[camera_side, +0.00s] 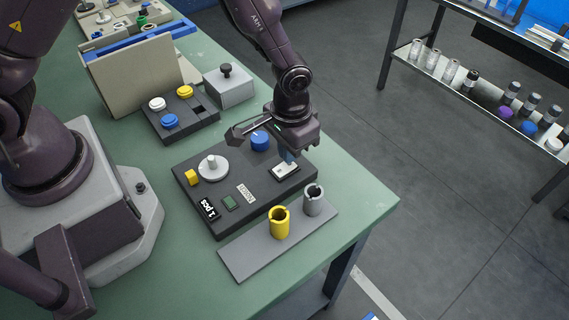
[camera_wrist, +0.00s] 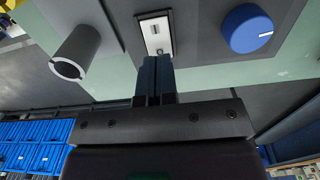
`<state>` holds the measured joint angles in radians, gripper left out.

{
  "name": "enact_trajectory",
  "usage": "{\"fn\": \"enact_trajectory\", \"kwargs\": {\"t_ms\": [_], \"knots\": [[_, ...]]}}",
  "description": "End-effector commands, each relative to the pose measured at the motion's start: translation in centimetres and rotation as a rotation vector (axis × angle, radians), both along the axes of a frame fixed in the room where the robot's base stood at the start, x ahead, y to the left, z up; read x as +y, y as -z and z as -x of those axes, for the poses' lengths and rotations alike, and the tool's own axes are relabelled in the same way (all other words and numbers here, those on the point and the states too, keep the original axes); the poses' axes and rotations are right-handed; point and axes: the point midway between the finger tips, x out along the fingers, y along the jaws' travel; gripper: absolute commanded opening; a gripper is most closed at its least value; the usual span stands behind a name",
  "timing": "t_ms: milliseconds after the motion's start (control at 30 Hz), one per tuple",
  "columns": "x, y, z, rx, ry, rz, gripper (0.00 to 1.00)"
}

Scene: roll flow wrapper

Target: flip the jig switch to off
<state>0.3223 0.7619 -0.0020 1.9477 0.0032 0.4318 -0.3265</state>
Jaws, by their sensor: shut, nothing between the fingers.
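The jig (camera_side: 229,212) is a dark flat box on the green table, carrying a blue knob, a yellow block, a grey round part and labels. Its switch (camera_side: 284,170) is a white plate near the right end. In the wrist view the switch plate (camera_wrist: 155,34) shows a small dark slot at its top and another mark at its lower end. My gripper (camera_side: 290,157) is shut and empty, with its fingertips right at the switch. In the wrist view my gripper's fingertips (camera_wrist: 155,62) overlap the plate's near end. I cannot tell whether they touch, nor the switch's position.
The blue knob (camera_wrist: 248,28) is beside the switch. A yellow tube (camera_side: 280,223) and a grey tube (camera_side: 313,200) stand on a grey plate (camera_side: 244,262) in front. A button box (camera_side: 204,131) and a grey box (camera_side: 229,92) stand behind the jig.

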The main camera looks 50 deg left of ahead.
Motion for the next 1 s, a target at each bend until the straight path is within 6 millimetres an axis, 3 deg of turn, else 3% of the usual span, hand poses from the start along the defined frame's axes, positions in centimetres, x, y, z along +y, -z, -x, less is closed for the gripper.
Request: {"fn": "enact_trajectory", "kwargs": {"t_ms": [1000], "knots": [[0.0,1.6,0.0,0.000,0.000,0.000,0.00]]}}
